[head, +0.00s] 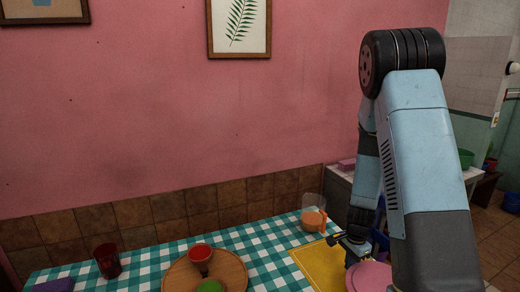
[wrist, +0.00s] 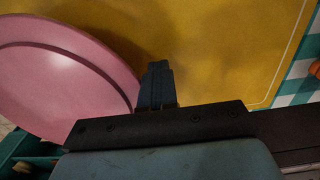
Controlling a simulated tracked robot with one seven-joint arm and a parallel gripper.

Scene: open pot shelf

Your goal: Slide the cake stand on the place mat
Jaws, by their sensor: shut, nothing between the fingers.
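The pink round cake stand (head: 370,278) is at the lower right of the head view, partly hidden behind my arm. Its wide disc fills the left of the wrist view (wrist: 55,75). The yellow place mat (head: 316,268) lies on the table beside it and fills most of the wrist view (wrist: 215,50). The disc overlaps the mat in the picture; I cannot tell whether its foot rests on the mat. My gripper (head: 348,243) is shut and empty, right beside the disc's rim. Its fingers (wrist: 157,85) appear close to the rim, contact unclear.
A teal checked cloth (head: 262,247) covers the table. A round wooden board (head: 233,269) holds a red cup (head: 200,253) and a green item (head: 210,286). A dark red glass (head: 107,261) stands left. An orange-filled clear container (head: 313,218) stands behind the mat.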

